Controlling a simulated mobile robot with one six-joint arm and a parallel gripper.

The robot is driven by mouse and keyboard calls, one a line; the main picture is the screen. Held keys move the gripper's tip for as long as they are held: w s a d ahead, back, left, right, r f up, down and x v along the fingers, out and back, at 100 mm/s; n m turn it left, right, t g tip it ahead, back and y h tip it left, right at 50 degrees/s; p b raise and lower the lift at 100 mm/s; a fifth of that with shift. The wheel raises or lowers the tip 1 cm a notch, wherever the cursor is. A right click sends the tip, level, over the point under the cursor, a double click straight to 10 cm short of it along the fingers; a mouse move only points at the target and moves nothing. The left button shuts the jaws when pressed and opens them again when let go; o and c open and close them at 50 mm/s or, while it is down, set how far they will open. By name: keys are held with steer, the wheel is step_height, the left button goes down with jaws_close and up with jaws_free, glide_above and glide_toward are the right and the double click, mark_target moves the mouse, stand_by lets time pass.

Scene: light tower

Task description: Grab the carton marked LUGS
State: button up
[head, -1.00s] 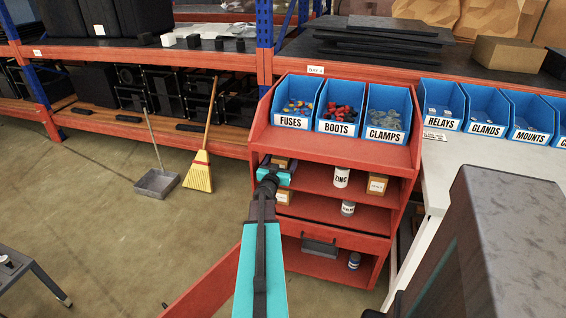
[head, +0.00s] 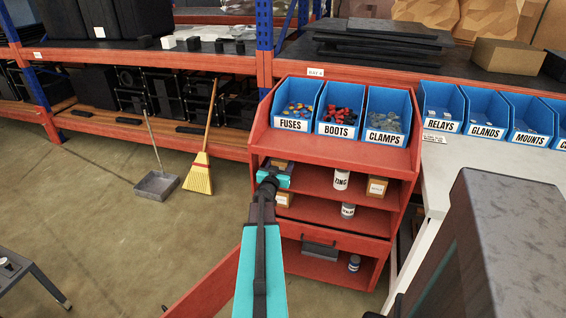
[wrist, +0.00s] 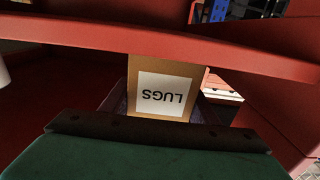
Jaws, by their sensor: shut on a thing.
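The carton marked LUGS (wrist: 165,92) is brown with a white label and shows upside down in the wrist view. It sits between the dark fingers of my gripper (wrist: 160,112), which is shut on it. In the head view my gripper (head: 273,178) is at the left end of the upper shelf inside the red cabinet (head: 330,146). A brown carton (head: 281,163) shows just behind my gripper there, mostly hidden and with no readable label; it looks like the same one.
Another brown carton (head: 284,199) stands on the shelf below. A white ZING can (head: 341,180) and a labelled carton (head: 377,186) stand further right. The cabinet's shelf boards and left side are close around my gripper. Blue bins (head: 341,108) sit on top.

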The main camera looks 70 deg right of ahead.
steer(key=shift+w+r+p, duration=0.1)
steer(key=shift+r+p, duration=0.85)
steer(key=shift+r, duration=0.15)
steer(key=shift+r+p, duration=0.9)
steer(key=s+a+p, duration=0.2)
steer(key=a+p, duration=1.5)
steer(key=a, duration=1.5)
steer(key=shift+f, duration=0.3)
